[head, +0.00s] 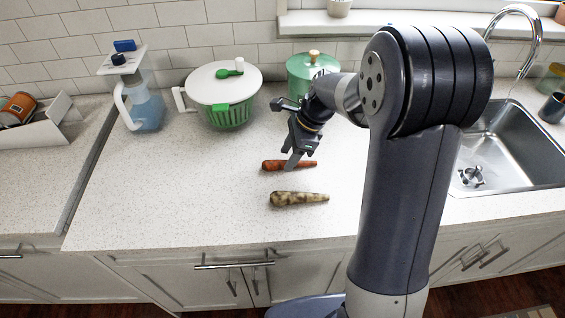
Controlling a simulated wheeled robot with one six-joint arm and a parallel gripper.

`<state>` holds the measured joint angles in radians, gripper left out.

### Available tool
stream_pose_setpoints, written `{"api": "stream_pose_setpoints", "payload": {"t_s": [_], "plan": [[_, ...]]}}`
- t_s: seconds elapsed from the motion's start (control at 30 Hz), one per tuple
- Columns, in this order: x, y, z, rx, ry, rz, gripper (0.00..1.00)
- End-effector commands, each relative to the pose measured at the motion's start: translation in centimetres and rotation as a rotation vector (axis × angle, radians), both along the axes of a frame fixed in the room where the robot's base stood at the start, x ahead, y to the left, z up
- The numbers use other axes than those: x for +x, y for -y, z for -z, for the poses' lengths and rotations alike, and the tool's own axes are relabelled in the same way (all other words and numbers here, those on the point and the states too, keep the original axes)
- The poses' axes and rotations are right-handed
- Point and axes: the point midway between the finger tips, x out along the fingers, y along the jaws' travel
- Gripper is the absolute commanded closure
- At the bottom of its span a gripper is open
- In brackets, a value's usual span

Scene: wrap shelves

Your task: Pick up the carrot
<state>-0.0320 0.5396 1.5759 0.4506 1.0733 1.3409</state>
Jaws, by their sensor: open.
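The orange carrot (274,164) lies on the speckled white counter, with its thick end to the left and its thin end to the right. My gripper (291,164) points down over the carrot and hides part of its middle. It is open. I cannot tell whether the fingers touch the carrot or sit just above it. A pale, mottled brown root (298,199) lies on the counter in front of the carrot, apart from it.
Behind stand a green-and-white salad spinner (222,88), a green lidded pot (300,66) and a blue-tinted pitcher (146,108). A steel sink (520,150) is at the right. The counter (150,195) left of the carrot is clear.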

Motion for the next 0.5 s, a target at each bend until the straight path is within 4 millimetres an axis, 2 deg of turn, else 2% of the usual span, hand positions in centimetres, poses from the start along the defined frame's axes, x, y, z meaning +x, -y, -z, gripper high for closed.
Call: {"api": "stream_pose_setpoints", "payload": {"t_s": [0.17,0.4,0.5], "plan": [[-0.1,-0.8,1.8,0.000,-0.001,0.000,0.52],[0.0,-0.8,2.0,0.000,0.001,0.000,0.52],[0.0,-0.9,2.0,0.000,0.001,0.000,0.58]]}}
